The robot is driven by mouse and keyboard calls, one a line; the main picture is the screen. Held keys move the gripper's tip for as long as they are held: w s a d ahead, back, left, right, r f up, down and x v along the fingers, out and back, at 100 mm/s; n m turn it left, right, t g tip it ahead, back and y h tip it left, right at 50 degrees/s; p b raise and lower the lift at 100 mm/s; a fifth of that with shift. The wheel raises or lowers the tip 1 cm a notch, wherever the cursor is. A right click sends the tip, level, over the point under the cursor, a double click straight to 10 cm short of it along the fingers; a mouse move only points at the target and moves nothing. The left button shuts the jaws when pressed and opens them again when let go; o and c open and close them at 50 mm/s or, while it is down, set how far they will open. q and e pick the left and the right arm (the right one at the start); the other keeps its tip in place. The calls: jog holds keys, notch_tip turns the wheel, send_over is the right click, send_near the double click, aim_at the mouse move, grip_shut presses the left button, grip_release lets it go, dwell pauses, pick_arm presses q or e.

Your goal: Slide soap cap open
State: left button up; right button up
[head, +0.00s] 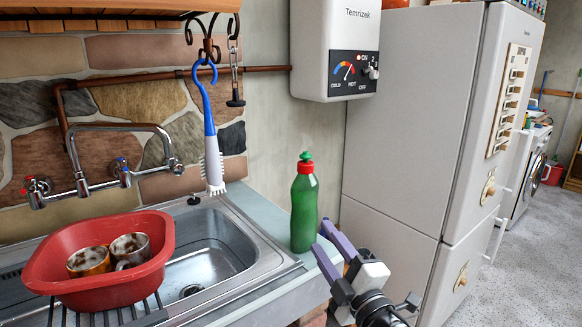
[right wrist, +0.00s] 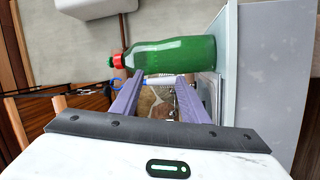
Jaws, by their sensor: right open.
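A green soap bottle (head: 304,208) with a red cap (head: 305,162) and a green tip stands upright on the counter to the right of the sink. It also shows in the right wrist view, where the bottle (right wrist: 175,56) lies sideways in the picture with its red cap (right wrist: 117,62) to the left. My right gripper (head: 328,246) is open and empty, just to the right of the bottle's lower part and apart from it in the head view. Its fingers (right wrist: 155,88) point toward the bottle side in the wrist view. My left gripper is not in view.
A metal sink (head: 222,246) is left of the bottle, with a red basin (head: 150,262) holding two dirty mugs. A brush (head: 210,140) hangs from a hook above. A white heater (head: 335,40) is on the wall. A tall fridge (head: 410,110) stands at right.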

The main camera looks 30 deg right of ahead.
aim_at(304, 153)
jog(key=w+a+r+n+t+y, duration=0.1)
jog(key=w+r+n+y, duration=0.1)
jog(key=r+n+y, duration=0.45)
jog(key=w+a+r+n+t+y, duration=0.15)
jog(key=r+n+y, duration=0.25)
jog(key=r+n, duration=0.5)
jog(key=w+d+n+g+h, duration=0.1)
jog(key=d+n, duration=0.1)
jog(key=n, duration=0.1)
jog(key=w+d+n+g, duration=0.1)
jog(key=d+n, duration=0.2)
jog(key=n, duration=0.1)
jog(key=w+d+n+g+h, duration=0.1)
jog(key=d+n+g, duration=0.1)
jog(key=n, duration=0.1)
jog(key=shift+w+d+f+h+b, duration=0.1)
jog(key=shift+d+f+h+b, duration=0.1)
jog(key=shift+h+b, duration=0.2)
jog(key=shift+w+d+r, duration=0.1)
jog(key=shift+w, duration=0.2)
jog(key=p+x, duration=0.2)
jog(key=x, duration=0.6)
jog(key=shift+w, duration=0.1)
jog(key=shift+w+a+f+p, duration=0.25)
jog(key=shift+w+a+p, duration=0.05)
jog(key=shift+w, duration=0.4)
